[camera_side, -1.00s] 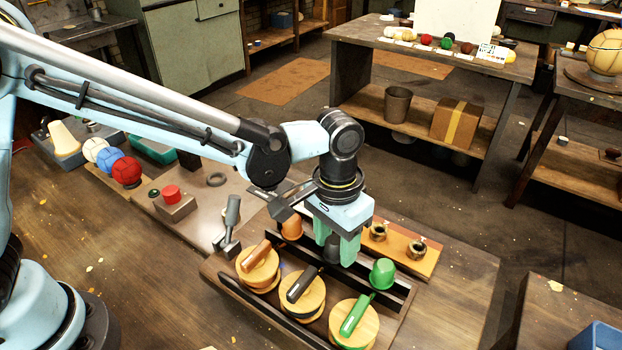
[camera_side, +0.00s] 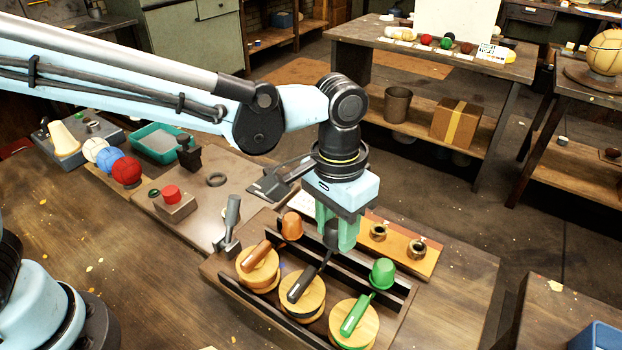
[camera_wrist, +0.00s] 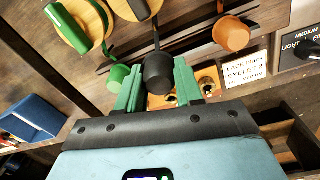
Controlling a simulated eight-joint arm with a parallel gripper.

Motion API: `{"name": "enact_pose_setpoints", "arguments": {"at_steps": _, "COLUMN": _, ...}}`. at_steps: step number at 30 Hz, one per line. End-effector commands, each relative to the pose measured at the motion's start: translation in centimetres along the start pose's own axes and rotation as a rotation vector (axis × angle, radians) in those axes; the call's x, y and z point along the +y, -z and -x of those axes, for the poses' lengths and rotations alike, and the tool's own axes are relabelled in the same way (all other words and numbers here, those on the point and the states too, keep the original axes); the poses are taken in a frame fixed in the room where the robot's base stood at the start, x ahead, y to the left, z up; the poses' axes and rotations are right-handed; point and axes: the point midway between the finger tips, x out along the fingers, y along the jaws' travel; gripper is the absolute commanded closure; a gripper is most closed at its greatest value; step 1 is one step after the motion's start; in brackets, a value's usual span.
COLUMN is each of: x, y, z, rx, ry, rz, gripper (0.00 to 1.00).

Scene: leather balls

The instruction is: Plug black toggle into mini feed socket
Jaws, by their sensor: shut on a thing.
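My gripper (camera_side: 338,232) has green fingers shut on the black toggle (camera_side: 331,240), a dark knob. In the wrist view the toggle (camera_wrist: 158,72) sits between the fingers (camera_wrist: 158,88). A dark cord runs from it to the black-handled wooden spool (camera_side: 304,298). The toggle is held up above the back rail of the dark rack (camera_side: 400,284). Two round brass sockets stand on an orange board behind the rack, a left one (camera_side: 378,232) and a right one (camera_side: 416,249). I cannot tell which is the mini feed socket.
An orange knob (camera_side: 291,226) and a green knob (camera_side: 382,272) stand at the rack's back rail. Spools with orange (camera_side: 258,268) and green (camera_side: 353,322) handles flank the black one. A grey lever (camera_side: 229,224) stands left of the rack.

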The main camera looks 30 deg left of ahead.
Motion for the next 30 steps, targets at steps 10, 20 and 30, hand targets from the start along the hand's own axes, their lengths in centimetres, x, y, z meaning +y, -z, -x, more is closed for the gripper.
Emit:
{"name": "enact_pose_setpoints", "arguments": {"at_steps": 10, "x": 4.9, "y": -5.7, "z": 4.1, "rx": 0.000, "ry": 0.000, "rz": -0.006, "gripper": 0.91}}
{"name": "enact_pose_setpoints", "arguments": {"at_steps": 20, "x": 6.8, "y": -7.9, "z": 6.2, "rx": 0.000, "ry": 0.000, "rz": 0.000, "gripper": 0.91}}
{"name": "enact_pose_setpoints", "arguments": {"at_steps": 30, "x": 7.1, "y": -8.0, "z": 10.9, "rx": 0.000, "ry": 0.000, "rz": 0.000, "gripper": 0.91}}
